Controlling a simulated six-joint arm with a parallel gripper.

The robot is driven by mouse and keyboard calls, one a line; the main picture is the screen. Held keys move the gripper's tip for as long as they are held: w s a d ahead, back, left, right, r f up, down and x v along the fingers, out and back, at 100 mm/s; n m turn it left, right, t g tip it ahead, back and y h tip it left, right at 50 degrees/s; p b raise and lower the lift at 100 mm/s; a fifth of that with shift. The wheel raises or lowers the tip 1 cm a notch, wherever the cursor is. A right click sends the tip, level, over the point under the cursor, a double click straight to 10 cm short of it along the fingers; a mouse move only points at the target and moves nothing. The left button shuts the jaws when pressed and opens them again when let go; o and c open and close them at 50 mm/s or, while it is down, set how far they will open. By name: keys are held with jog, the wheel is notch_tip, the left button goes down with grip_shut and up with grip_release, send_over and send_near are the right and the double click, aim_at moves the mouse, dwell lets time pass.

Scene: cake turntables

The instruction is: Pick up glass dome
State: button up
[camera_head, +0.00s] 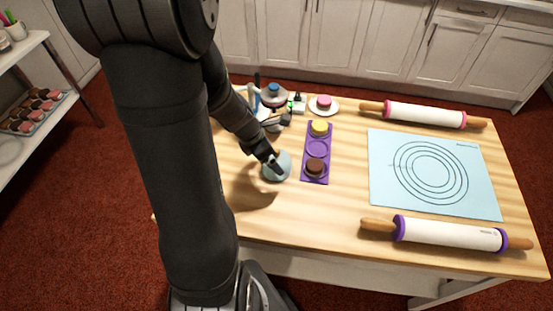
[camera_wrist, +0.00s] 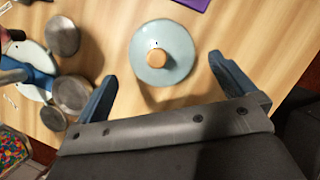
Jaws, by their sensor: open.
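The glass dome (camera_head: 268,172) is a pale blue, round, see-through cover on the wooden table, left of the purple tray. In the wrist view the dome (camera_wrist: 178,70) is seen from above, with a round wooden knob (camera_wrist: 156,58) at its middle. My gripper (camera_head: 277,166) is over the dome in the head view and partly hides it. In the wrist view my gripper (camera_wrist: 167,82) is open and empty, one finger to each side of the dome's near part. I see no finger touching the knob.
A purple tray (camera_head: 318,179) holds a yellow cake (camera_head: 319,127) and a brown cake (camera_head: 315,167). Behind are a pink cake on a plate (camera_head: 323,110) and turntables (camera_head: 273,97). Grey discs (camera_wrist: 62,37) lie left in the wrist view. Rolling pins (camera_head: 450,235) and a blue mat (camera_head: 390,190) are right.

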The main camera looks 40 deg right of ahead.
jog(key=shift+x, duration=2.85)
jog(key=shift+s, duration=0.15)
jog(key=c, duration=0.9)
